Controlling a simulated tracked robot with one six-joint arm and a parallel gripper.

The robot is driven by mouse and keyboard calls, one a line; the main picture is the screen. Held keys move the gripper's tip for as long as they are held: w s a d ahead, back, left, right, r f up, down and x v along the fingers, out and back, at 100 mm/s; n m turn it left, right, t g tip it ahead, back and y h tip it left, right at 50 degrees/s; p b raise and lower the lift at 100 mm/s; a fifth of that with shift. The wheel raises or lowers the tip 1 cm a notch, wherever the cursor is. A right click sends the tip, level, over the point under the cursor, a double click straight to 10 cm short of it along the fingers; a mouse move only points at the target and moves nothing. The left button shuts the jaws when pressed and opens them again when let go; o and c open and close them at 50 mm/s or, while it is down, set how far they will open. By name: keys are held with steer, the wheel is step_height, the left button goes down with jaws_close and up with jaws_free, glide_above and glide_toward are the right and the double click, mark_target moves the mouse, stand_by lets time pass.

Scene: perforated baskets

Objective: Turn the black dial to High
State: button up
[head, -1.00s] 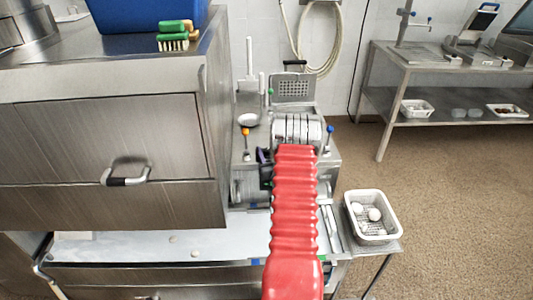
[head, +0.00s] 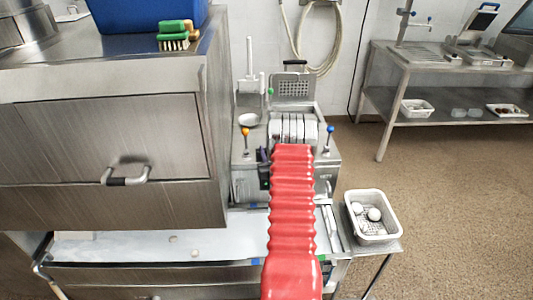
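The stainless machine (head: 327,165) stands in the middle of the head view, beyond the end of my red-sleeved arm. My arm covers the middle of its front. I cannot make out the black dial or any High marking. A small dark part (head: 264,170) shows just left of the sleeve's far end, against the machine's front. I cannot tell whether it belongs to my gripper or to the machine. My gripper's fingers cannot be made out, and neither can any contact.
A large steel cabinet (head: 110,135) stands close on the left. Levers with an orange knob (head: 245,131) and a blue knob (head: 330,128) rise from the machine. A white basket (head: 378,238) with white balls sits at right. Open floor (head: 460,220) lies beyond it.

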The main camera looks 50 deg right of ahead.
steer(key=shift+r+m+g+h, duration=0.1)
steer(key=shift+m+g+h, duration=0.3)
steer(key=shift+d+m+g+h, duration=0.1)
steer(key=shift+m+g+h, duration=1.4)
steer(key=shift+g, duration=0.6)
steer(key=shift+s+m+g+h, duration=0.1)
steer(key=shift+m+g+h, duration=0.5)
steer(key=shift+m+g, duration=0.1)
steer(key=o, duration=1.1)
steer(key=shift+c, duration=0.2)
